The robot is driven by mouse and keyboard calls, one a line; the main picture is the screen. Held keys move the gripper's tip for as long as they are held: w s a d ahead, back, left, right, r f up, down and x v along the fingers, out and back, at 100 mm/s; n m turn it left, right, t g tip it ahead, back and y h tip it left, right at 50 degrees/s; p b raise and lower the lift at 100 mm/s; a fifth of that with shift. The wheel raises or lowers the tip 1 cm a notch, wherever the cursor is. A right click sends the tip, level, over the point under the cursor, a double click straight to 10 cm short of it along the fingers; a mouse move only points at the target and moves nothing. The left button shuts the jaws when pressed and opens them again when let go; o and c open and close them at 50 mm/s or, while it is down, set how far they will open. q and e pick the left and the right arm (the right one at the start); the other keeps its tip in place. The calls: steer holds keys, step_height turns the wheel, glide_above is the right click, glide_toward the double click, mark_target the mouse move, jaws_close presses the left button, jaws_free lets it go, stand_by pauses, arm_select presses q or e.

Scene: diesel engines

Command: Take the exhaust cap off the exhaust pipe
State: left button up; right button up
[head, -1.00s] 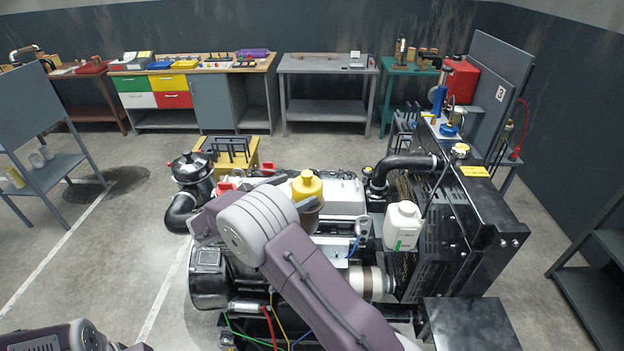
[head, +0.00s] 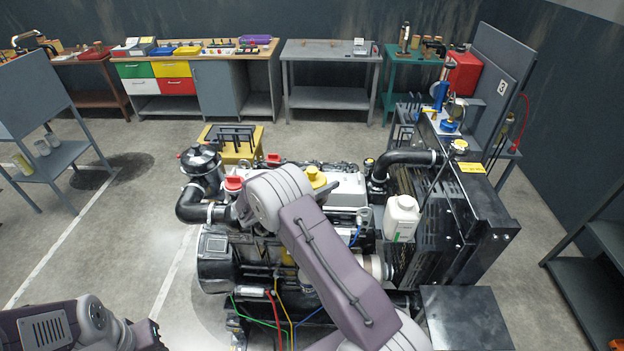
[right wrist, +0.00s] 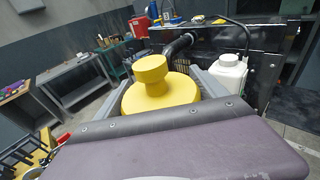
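The yellow exhaust cap (head: 316,180) shows above the engine, partly behind my right arm in the head view. In the right wrist view the cap (right wrist: 158,95) is large, a round knob on a wider yellow body. My right gripper (right wrist: 162,72) has its two grey fingers spread, one on each side of the cap. I see no clear sign of them pressing on it. The exhaust pipe under the cap is hidden by my arm and by the cap. Only a link of my left arm shows at the lower left of the head view; its gripper is out of frame.
The engine (head: 222,250) fills the middle, with a red cap (head: 233,183) on its left. A white bottle (head: 402,218) and the black radiator (head: 475,215) stand to the right. A black air intake (head: 200,160) is at the left. Workbenches line the back wall.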

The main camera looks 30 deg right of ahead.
mark_target(319, 174)
steer(key=c, duration=0.7)
steer(key=shift+r, duration=0.15)
steer(key=shift+r+b, duration=0.3)
steer(key=shift+b, duration=0.1)
step_height(319, 174, up, 2)
steer(key=shift+r+b, duration=0.25)
steer(key=shift+b, duration=0.65)
steer(key=s+d+r+b, duration=0.4)
steer(key=s+d+r, duration=0.2)
steer(key=s, duration=0.3)
steer(key=shift+s+d+r, duration=0.15)
steer(key=shift+s+r, duration=0.25)
steer(key=shift+r, duration=0.45)
